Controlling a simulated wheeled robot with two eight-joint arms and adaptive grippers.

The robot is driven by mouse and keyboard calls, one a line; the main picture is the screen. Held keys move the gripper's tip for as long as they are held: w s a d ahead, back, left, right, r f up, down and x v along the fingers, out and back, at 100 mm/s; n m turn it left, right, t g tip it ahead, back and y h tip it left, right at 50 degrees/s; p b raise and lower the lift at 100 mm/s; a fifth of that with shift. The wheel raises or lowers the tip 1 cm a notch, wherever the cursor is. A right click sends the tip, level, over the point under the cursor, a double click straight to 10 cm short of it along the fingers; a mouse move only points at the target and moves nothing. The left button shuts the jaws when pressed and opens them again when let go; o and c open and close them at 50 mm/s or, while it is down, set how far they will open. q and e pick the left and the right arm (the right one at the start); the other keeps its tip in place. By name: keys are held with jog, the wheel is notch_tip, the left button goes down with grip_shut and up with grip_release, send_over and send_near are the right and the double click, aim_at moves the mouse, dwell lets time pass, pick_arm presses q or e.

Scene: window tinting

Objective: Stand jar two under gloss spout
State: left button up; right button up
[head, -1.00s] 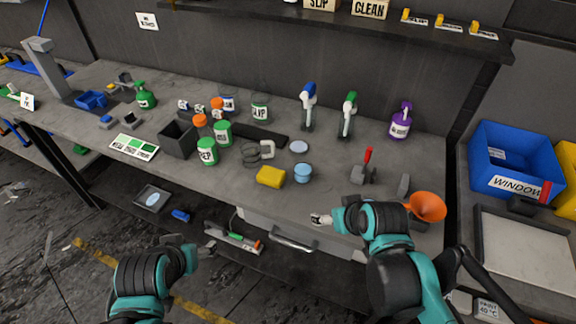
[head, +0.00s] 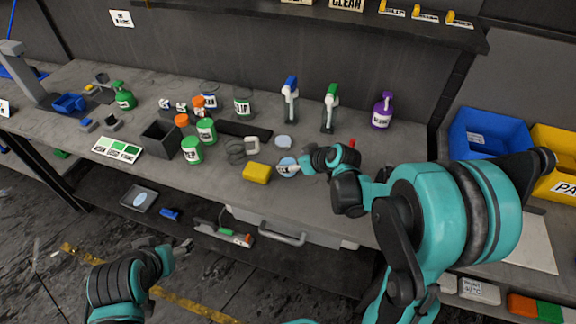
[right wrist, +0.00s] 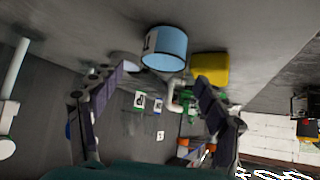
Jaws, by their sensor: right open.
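A small light-blue jar (head: 287,161) stands on the bench beside a yellow sponge-like block. It also shows in the right wrist view (right wrist: 165,48), with a dark mark on a pale label that I cannot read for certain. My right gripper (head: 290,170) is open at the jar's near side. In the right wrist view its fingers (right wrist: 158,95) are spread, with the jar beyond them and not clasped. A blue-topped dispenser (head: 290,100) and a green-topped dispenser (head: 330,108) stand behind; I cannot tell which is gloss. My left gripper (head: 184,248) is low, off the bench front.
The yellow block (head: 257,173) lies just left of the blue jar. Green jars (head: 192,151) and a dark box (head: 161,139) stand further left. A purple spray bottle (head: 382,112) stands at the back right. Blue (head: 487,138) and yellow (head: 560,150) bins are beyond.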

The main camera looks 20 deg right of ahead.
jog(key=b+x, duration=0.1)
jog(key=x, duration=0.3)
jog(key=shift+s+a+f+b, duration=0.1)
jog(key=shift+s+f+b, duration=0.1)
jog(key=shift+b, duration=0.1)
jog(key=shift+w+f, duration=0.1)
jog(key=shift+w, duration=0.1)
jog(key=shift+s, duration=0.1)
jog(key=shift+c, duration=0.3)
jog(key=c, duration=1.2)
jog(key=shift+c, duration=0.2)
jog(key=shift+r, duration=0.25)
